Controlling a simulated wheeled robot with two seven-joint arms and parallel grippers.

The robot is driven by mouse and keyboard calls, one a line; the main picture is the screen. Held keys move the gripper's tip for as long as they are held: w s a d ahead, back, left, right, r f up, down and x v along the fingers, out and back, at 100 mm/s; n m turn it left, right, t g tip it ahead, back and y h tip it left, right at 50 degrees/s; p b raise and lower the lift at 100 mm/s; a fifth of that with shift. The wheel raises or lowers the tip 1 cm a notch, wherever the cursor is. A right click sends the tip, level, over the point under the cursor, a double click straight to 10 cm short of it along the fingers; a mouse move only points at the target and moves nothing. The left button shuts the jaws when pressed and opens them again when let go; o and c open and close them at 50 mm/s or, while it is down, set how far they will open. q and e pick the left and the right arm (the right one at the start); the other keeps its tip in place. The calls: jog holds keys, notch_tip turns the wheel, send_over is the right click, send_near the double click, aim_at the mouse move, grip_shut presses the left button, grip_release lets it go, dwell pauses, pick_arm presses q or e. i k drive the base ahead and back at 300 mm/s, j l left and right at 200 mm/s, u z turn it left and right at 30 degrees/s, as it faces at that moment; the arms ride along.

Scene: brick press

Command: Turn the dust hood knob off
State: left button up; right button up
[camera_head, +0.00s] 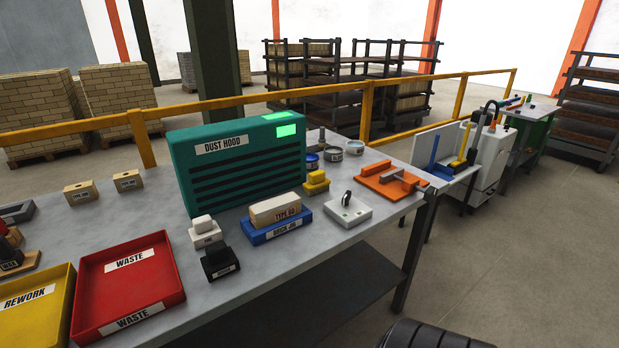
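The teal dust hood (240,183), labelled DUST HOOD, stands on the grey workbench (270,275). A bright green panel (287,130) glows at its upper right. A small white box with a black knob (347,198) on top sits to the right of the hood, near the bench's front edge. The knob stands upright on the box. Its markings are too small to read, so I cannot tell its setting from them. Neither of my grippers is in view.
A blue brick jig (275,233) holding a pale brick (275,210) lies left of the knob box. An orange fixture (392,182) lies to its right. A red waste tray (128,285) and yellow rework tray (38,308) stand at left. The bench before the box is clear.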

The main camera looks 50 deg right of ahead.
aim_at(346, 197)
jog(key=z, duration=2.3)
